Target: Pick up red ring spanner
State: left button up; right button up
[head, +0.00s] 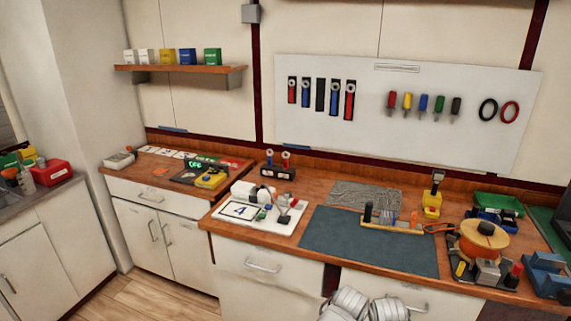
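A row of spanner-like tools with round ring ends hangs on the white wall board. A long red one (350,101) hangs at the right end of the row. A shorter one with red on it (292,91) hangs at the left end. Blue ones (305,93) (335,97) hang between them, with a plain black strip (320,95) in the middle that shows no tool. I cannot tell for sure which red one is the ring spanner. Neither of my grippers shows; pale grey rounded parts at the bottom edge look like my own arm.
Below the board, the wooden bench (300,185) holds a blue-grey mat (370,242), mostly clear. A small black stand (278,172) holds two tools. An orange reel (483,238) and yellow tool (432,203) stand at right. Screwdrivers (424,102) and two loops (510,112) hang right of the spanners.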

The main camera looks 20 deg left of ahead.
aim_at(286, 162)
jog(key=j+z, duration=0.15)
jog(key=j, duration=0.35)
jog(key=j+z, duration=0.2)
jog(key=j, duration=0.35)
jog(key=j+z, duration=0.15)
jog(key=j, duration=0.35)
jog(key=j+z, duration=0.15)
jog(key=j, duration=0.35)
jog(key=k+j+z, duration=0.15)
jog(key=j, duration=0.35)
jog(key=k+j+z, duration=0.2)
jog(key=j, duration=0.3)
jog(key=i, duration=0.1)
